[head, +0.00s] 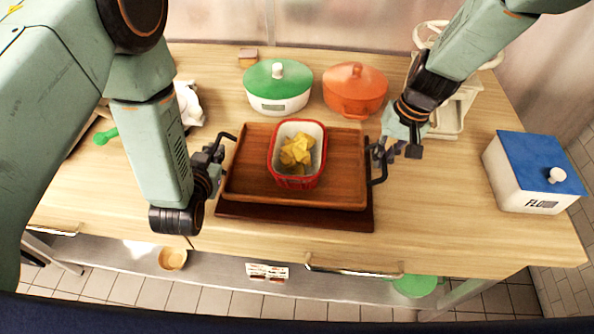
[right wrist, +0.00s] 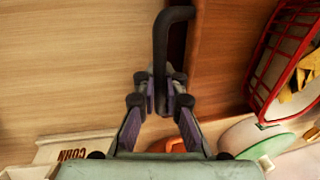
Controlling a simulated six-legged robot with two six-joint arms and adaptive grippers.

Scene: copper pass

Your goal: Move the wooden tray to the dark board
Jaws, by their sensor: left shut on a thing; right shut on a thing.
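The wooden tray (head: 248,170) is in the middle of the head view, with a black handle at each end. It carries a red-rimmed white dish (head: 297,183) with yellow chunks in it. The dark board (head: 300,217) shows below the tray along its front and right edges; the tray covers the rest. I cannot tell whether the tray touches the board. My left gripper (head: 216,165) is shut on the left handle. My right gripper (head: 379,155) is shut on the right handle, and the right wrist view shows its fingers (right wrist: 162,100) around the black handle (right wrist: 173,35).
A green-lidded pot (head: 278,98) and an orange pot (head: 354,103) stand behind the tray. A blue-lidded flour box (head: 515,190) is at the right. A white thing (head: 188,103) and a green-handled tool (head: 106,136) lie at the left.

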